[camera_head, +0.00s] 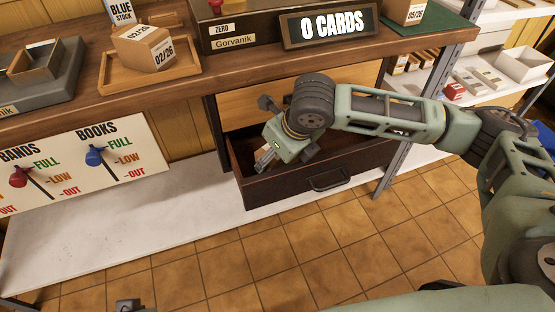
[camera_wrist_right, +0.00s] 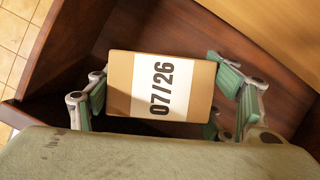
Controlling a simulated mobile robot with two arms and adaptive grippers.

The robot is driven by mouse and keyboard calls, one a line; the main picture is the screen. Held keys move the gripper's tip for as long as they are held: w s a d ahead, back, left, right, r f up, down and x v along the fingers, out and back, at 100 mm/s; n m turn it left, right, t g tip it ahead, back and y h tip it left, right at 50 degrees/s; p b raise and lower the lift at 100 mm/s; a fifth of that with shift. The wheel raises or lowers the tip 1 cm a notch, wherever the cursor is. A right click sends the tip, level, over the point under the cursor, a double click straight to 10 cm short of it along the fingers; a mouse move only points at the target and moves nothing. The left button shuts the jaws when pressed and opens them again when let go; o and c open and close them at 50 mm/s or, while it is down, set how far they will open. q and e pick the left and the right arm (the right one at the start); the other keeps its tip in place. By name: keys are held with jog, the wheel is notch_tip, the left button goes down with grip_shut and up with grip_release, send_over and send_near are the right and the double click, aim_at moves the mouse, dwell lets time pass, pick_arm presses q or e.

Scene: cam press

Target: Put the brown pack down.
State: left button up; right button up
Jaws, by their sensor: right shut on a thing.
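In the right wrist view a brown pack (camera_wrist_right: 121,82) with a white "07/26" label sits between the fingers of my right gripper (camera_wrist_right: 160,90), which is shut on its two sides. In the head view my right gripper (camera_head: 266,157) reaches down into the open dark drawer (camera_head: 292,190) under the counter. The pack is hard to make out there, hidden by the gripper and the drawer walls. Dark wood drawer walls surround it in the wrist view. I cannot tell whether the pack touches the drawer bottom. My left gripper is not clearly in view.
The wooden counter (camera_head: 190,80) above the drawer holds a tray (camera_head: 118,82) with a "02/26" box (camera_head: 146,47) and a "0 CARDS" sign (camera_head: 331,26). A grey shelf post (camera_head: 391,172) stands right of the drawer. A BANDS and BOOKS board (camera_head: 75,160) is at left.

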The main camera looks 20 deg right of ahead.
jog(key=shift+f, duration=0.4)
jog(key=shift+f+y+b, duration=0.3)
jog(key=shift+f+b, duration=0.05)
jog(key=shift+f, duration=0.05)
jog(key=o, duration=1.5)
